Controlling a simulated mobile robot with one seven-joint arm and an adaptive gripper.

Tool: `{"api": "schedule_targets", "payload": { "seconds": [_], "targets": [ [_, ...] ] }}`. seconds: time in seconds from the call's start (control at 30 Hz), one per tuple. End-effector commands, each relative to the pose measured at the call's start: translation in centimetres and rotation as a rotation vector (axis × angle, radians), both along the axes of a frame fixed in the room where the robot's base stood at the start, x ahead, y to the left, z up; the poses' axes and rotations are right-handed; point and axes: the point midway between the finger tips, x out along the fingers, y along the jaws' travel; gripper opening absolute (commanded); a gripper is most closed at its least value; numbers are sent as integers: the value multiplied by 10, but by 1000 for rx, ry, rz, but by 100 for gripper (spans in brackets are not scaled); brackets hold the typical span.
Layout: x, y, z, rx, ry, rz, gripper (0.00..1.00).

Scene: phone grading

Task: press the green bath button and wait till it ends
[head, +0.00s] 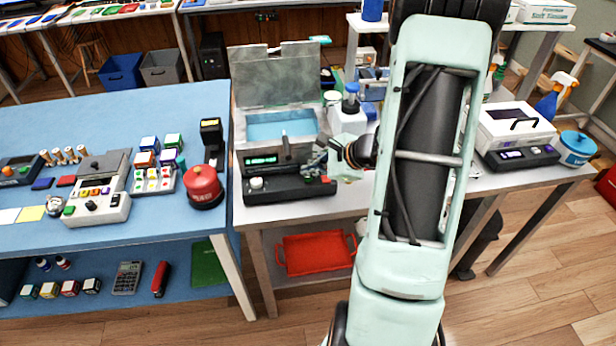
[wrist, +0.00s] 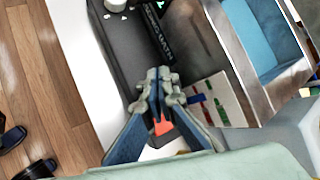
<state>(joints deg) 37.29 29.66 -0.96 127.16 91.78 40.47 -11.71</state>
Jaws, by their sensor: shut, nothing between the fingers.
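The bath (head: 275,95) stands on the middle table with its lid raised and blue liquid inside. Its black control base (head: 285,190) is in front, with a lit green display (head: 262,160), a pale knob (head: 256,183) and a small red part (head: 326,180) at the right end. In the wrist view the base shows with the lettering on it (wrist: 158,32) and the bath's blue liquid (wrist: 272,40) is at upper right. My gripper (head: 312,168) is over the right part of the base; in the wrist view (wrist: 155,80) its fingertips are together and empty. I cannot make out the green button; the fingers may cover it.
A bottle with a blue cap (head: 351,98) stands right of the bath, close to my arm. A red tray (head: 315,253) is on the shelf below. A blue table (head: 100,130) with several devices stands at left. A white device (head: 515,130) is right of my arm.

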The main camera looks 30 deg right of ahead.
Motion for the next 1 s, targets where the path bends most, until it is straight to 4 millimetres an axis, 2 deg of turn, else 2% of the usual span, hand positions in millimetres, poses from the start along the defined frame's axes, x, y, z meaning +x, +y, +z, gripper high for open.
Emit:
{"api": "schedule_targets", "payload": {
  "seconds": [1.0],
  "targets": [
    [0,0,-10,1,0,-1,0]
  ]
}}
